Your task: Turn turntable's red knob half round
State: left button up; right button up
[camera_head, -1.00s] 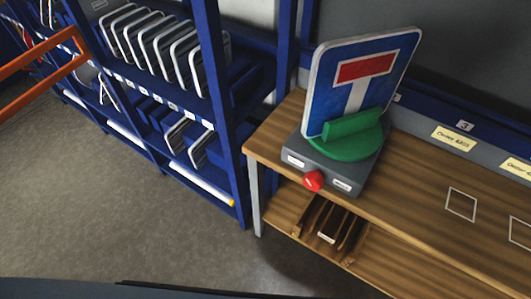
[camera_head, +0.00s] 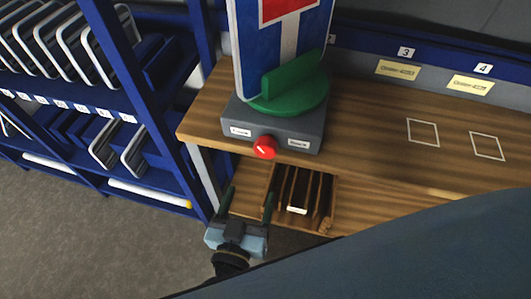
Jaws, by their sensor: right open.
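The red knob (camera_head: 265,147) sits on the front face of the turntable's grey base (camera_head: 308,134), between two white labels. The green turntable disc (camera_head: 290,102) lies on top of the base and its green holder grips a blue road sign (camera_head: 246,60) with a red bar and white stem. The sign's top is cut off by the frame. My right gripper (camera_head: 248,202) is open and empty, in front of and below the knob, near the lower shelf. It is apart from the knob. My left gripper does not show.
The wooden bench (camera_head: 370,120) extends right, with white outlined squares and yellow labels along the back. A slotted wooden rack (camera_head: 318,200) is on the lower shelf below the turntable. A blue shelf unit (camera_head: 130,75) holding several signs stands to the left.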

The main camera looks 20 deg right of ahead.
aim_at(264, 151)
jog(key=shift+m+h, duration=0.4)
jog(key=shift+m, duration=0.4)
jog(key=r+x, duration=0.1)
jog(key=x, duration=0.2)
jog(key=p+x, duration=0.1)
jog(key=x, duration=0.3)
jog(key=r+x, duration=0.1)
jog(key=x, duration=0.3)
jog(key=shift+w+d+r, duration=0.15)
jog(key=shift+d+r, duration=0.15)
jog(key=shift+w+d, duration=0.3)
jog(key=shift+w, duration=0.15)
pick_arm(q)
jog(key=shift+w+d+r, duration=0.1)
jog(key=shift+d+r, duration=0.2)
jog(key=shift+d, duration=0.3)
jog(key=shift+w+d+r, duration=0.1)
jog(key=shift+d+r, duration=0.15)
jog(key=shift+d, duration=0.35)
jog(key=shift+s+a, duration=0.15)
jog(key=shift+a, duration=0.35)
pick_arm(e)
jog(key=c, duration=0.9)
